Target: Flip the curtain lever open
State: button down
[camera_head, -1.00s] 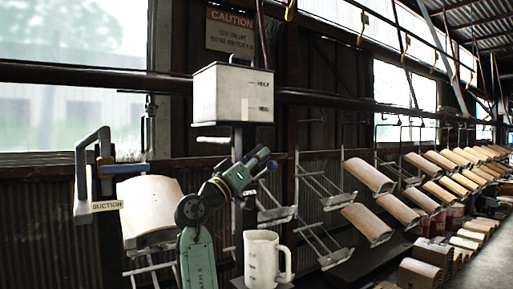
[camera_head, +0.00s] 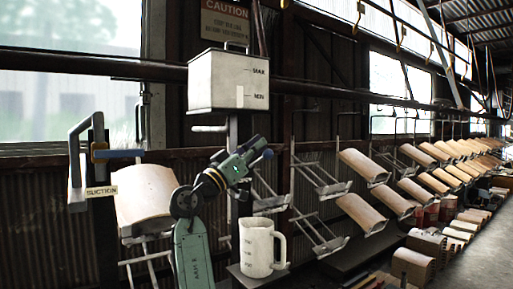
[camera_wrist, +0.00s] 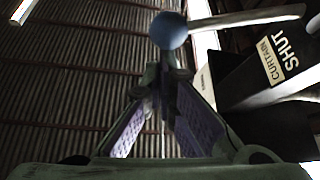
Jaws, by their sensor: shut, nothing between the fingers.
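The lever shows in the wrist view as a pale rod (camera_wrist: 245,18) with a blue ball knob (camera_wrist: 168,30) at its left end. A black plate to its right carries a label (camera_wrist: 279,55) reading CURTAIN SHUT. My gripper (camera_wrist: 168,78) is shut and empty, its fingertips just below the knob in that view; I cannot tell if they touch it. The rest of the lever is hard to make out there.
The white tank (camera_head: 228,80) marked MAX and MIN stands on a post above my gripper. A white jug (camera_head: 258,247) sits on a small shelf below. A SUCTION lever (camera_head: 100,192) is at left. Racks with curved tiles (camera_head: 365,166) run off to the right.

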notch_tip(320, 180, down, 12)
jog(key=s+d+m+g+h+b, duration=0.1)
jog(key=m+g+h+b, duration=0.3)
jog(key=m, duration=1)
jog(key=shift+s+r+g+b, duration=0.2)
jog(key=shift+g+b, duration=0.95)
jog(key=shift+g, duration=1.05)
jog(key=shift+d, duration=0.1)
